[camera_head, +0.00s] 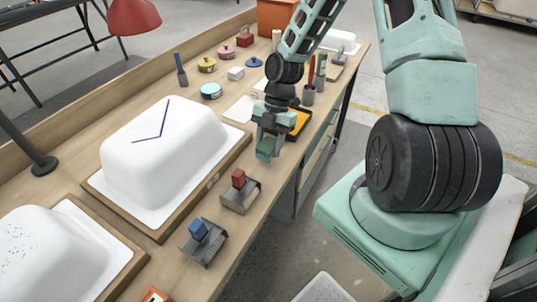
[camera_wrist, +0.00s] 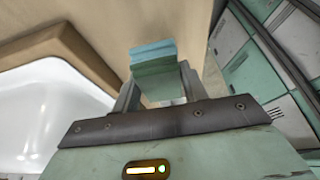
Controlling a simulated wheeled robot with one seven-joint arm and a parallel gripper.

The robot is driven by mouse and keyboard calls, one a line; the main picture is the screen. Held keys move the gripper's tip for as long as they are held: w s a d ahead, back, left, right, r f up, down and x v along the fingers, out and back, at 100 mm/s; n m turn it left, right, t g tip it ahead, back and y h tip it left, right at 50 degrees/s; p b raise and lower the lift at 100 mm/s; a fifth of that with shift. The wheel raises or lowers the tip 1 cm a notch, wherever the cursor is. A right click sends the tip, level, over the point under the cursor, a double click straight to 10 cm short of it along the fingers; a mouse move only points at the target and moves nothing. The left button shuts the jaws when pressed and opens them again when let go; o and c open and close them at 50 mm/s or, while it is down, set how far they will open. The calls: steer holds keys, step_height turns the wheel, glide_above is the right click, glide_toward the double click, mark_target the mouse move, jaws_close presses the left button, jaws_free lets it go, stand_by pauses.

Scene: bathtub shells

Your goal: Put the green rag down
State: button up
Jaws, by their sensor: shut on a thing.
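The green rag (camera_head: 265,148) is a small folded block between the fingers of my gripper (camera_head: 267,143). My gripper is shut on it, above the front edge of the workbench, right of the large white tub shell. In the wrist view the green rag (camera_wrist: 157,69) shows at the fingertips, with a bluish upper layer, over the tan bench top. I cannot tell the exact gap between the rag and the bench.
On the workbench (camera_head: 168,255), a white shell (camera_head: 165,150) on a wooden board stands left of my gripper. Metal holders with a red block (camera_head: 238,178) and a blue block (camera_head: 198,229) stand nearer. An orange-and-black item (camera_head: 298,121) lies just behind my gripper. Tins and tools stand farther back.

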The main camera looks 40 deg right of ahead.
steer(key=shift+f, duration=1.95)
steer(key=shift+f, duration=0.15)
steer(key=o, duration=1)
steer(key=shift+o, duration=0.2)
